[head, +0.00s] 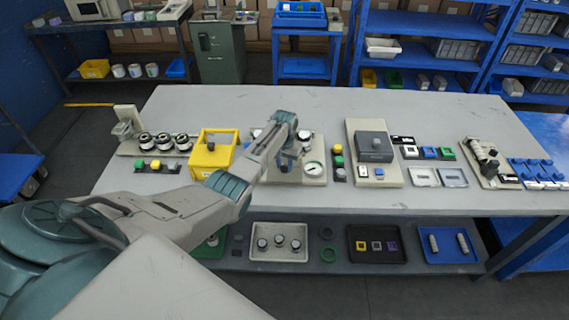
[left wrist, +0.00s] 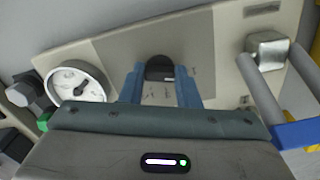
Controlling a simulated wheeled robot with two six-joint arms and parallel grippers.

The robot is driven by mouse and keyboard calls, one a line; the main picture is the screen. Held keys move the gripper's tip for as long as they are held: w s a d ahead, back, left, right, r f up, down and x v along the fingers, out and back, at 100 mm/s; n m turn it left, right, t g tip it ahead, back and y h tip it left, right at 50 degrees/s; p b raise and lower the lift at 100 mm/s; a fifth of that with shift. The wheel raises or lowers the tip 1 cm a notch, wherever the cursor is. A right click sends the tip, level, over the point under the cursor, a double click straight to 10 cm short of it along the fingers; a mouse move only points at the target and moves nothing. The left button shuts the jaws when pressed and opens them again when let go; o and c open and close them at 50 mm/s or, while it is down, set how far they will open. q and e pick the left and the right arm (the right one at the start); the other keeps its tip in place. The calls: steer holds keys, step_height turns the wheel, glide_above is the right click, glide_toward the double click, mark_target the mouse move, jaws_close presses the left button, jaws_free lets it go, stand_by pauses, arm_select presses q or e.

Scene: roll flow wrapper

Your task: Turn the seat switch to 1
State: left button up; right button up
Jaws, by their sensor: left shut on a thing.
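The seat switch (left wrist: 159,68) is a dark round knob on the grey part of a beige panel (left wrist: 225,30) in the left wrist view. Small marks are printed on the plate below it, too small to read. The two blue fingers of my left gripper (left wrist: 160,84) stand on either side of the knob and are shut on it. In the head view my left gripper (head: 286,161) reaches down onto the panel and hides the knob. Which mark the knob points at cannot be told. My right gripper is not in view.
A white dial gauge (head: 314,168) sits on the panel beside my gripper. A yellow box (head: 212,160) stands to the left. Green, yellow and dark buttons (head: 338,161) and a grey unit (head: 374,146) stand to the right. The table's front strip (head: 400,201) is clear.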

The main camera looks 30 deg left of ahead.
mark_target(284, 166)
arm_select(q)
steer(key=shift+r, duration=0.1)
steer(key=o, duration=1)
steer(key=shift+r, duration=0.1)
steer(key=shift+r+b, duration=1.15)
steer(key=shift+r, duration=4.15)
